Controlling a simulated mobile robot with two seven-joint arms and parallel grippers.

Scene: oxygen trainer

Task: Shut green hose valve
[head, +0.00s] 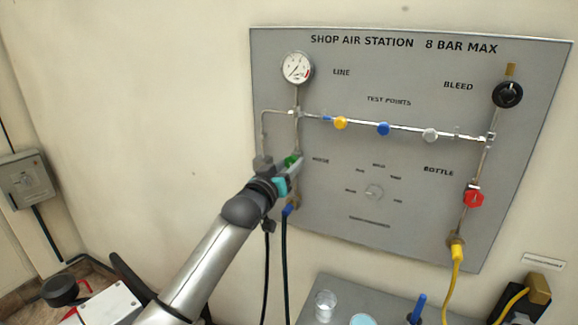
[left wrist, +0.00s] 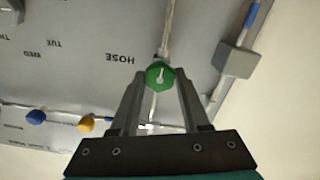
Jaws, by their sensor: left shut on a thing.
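The green hose valve knob (head: 291,161) is on the left side of the grey panel (head: 340,215), below the pressure gauge (head: 297,67) and left of the HOSE label. My left gripper (head: 285,166) is at the knob and partly covers it in the head view. In the left wrist view the green knob (left wrist: 159,75) sits between the fingertips of my left gripper (left wrist: 158,80), which is shut on it. A white mark shows on the knob's face. My right gripper is not in view.
Yellow (head: 340,122), blue (head: 383,128) and grey (head: 430,134) test point knobs line the pipe. A red bottle valve (head: 473,197) and black bleed knob (head: 508,94) are at the right. Dark hoses hang below my left gripper. A shelf (head: 400,311) holds cups.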

